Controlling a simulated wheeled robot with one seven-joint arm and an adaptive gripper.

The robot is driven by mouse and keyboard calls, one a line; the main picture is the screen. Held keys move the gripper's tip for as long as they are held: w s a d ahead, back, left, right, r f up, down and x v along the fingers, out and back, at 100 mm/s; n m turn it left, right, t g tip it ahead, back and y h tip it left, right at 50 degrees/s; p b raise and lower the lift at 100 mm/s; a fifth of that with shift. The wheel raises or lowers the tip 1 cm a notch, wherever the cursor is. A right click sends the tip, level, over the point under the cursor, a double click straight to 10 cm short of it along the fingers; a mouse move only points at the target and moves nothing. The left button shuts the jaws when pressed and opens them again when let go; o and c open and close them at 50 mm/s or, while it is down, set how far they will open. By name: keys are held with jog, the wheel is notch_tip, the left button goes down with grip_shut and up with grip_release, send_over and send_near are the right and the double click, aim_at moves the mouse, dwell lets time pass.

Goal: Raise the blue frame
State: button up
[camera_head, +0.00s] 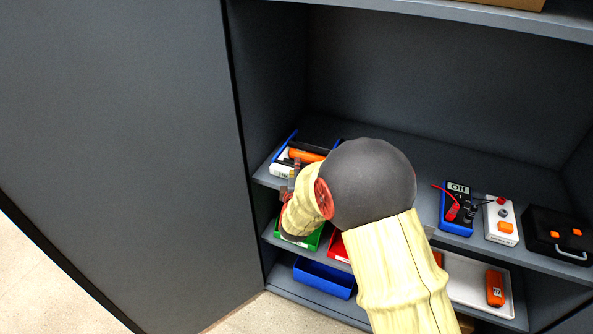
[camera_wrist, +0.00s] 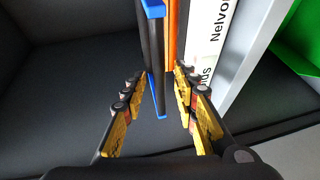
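The blue frame (camera_head: 285,146) shows as a thin blue edge at the left end of the middle shelf, by dark and orange items. In the wrist view, blue parts of the frame (camera_wrist: 154,9) lie at the top and lower down, with a dark bar along them. My gripper (camera_wrist: 158,76) is open, with its yellow-padded fingers on either side of the blue and dark parts. The right fingers are close to the orange item; I cannot tell whether they touch. In the head view, my gripper (camera_head: 290,180) is partly hidden by my arm's cover.
An orange item (camera_head: 306,155) and a white lettered box (camera_wrist: 208,35) stand right beside the frame. A blue meter (camera_head: 457,217), a white control box (camera_head: 501,222) and a black case (camera_head: 557,236) are farther right. The cabinet's left wall is close. Bins stand below.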

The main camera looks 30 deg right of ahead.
jog(key=shift+x, duration=0.8)
jog(key=shift+c, duration=1.4)
jog(key=c, duration=0.4)
grip_shut()
